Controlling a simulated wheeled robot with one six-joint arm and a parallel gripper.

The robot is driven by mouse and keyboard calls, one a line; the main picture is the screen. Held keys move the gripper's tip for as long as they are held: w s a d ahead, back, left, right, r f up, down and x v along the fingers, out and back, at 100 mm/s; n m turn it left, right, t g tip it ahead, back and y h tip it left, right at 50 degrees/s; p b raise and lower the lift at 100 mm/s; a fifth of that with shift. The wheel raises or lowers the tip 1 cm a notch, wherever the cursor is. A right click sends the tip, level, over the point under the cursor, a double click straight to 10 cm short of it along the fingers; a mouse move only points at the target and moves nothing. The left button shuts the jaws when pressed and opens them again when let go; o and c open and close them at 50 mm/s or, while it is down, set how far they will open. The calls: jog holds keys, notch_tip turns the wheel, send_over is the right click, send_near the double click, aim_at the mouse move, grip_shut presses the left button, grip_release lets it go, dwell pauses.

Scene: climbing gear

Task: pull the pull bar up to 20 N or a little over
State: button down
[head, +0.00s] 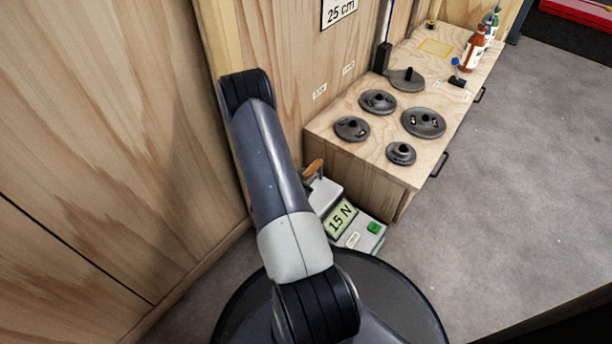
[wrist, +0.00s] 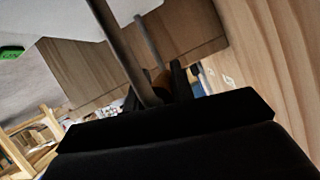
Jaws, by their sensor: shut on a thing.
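The force gauge (head: 365,235) is a pale grey box on the floor beside the wooden bench. Its display (head: 340,218) reads 15 N, and a green button (head: 374,227) sits beside it. The pull bar (head: 313,168) shows as a short orange-brown wooden end above the gauge, partly hidden by my arm. In the wrist view two grey rods (wrist: 122,48) run to the bar between the dark fingers of my gripper (wrist: 164,84). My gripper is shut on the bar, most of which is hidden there. In the head view my arm hides the gripper.
The wooden bench (head: 360,165) carries several dark weight discs (head: 423,122) and bottles (head: 473,52) at its far end. A plywood wall (head: 110,130) stands close on the left. Grey floor (head: 520,170) is open to the right.

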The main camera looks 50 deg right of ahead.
jog(key=shift+f+b, duration=0.3)
jog(key=shift+f, duration=0.35)
jog(key=c, duration=1.1)
grip_release()
jog(key=p+v, duration=0.4)
jog(key=v, duration=0.6)
jog(key=shift+a+r, duration=0.2)
jog(key=shift+a, duration=0.2)
jog(key=shift+d+f, duration=0.1)
jog(key=b+x, duration=0.4)
jog(key=x, duration=0.6)
jog(key=shift+d+f, duration=0.2)
jog(key=shift+d, duration=0.1)
jog(key=shift+r, duration=0.55)
jog(key=shift+r+p, duration=0.25)
jog(key=shift+p, duration=0.2)
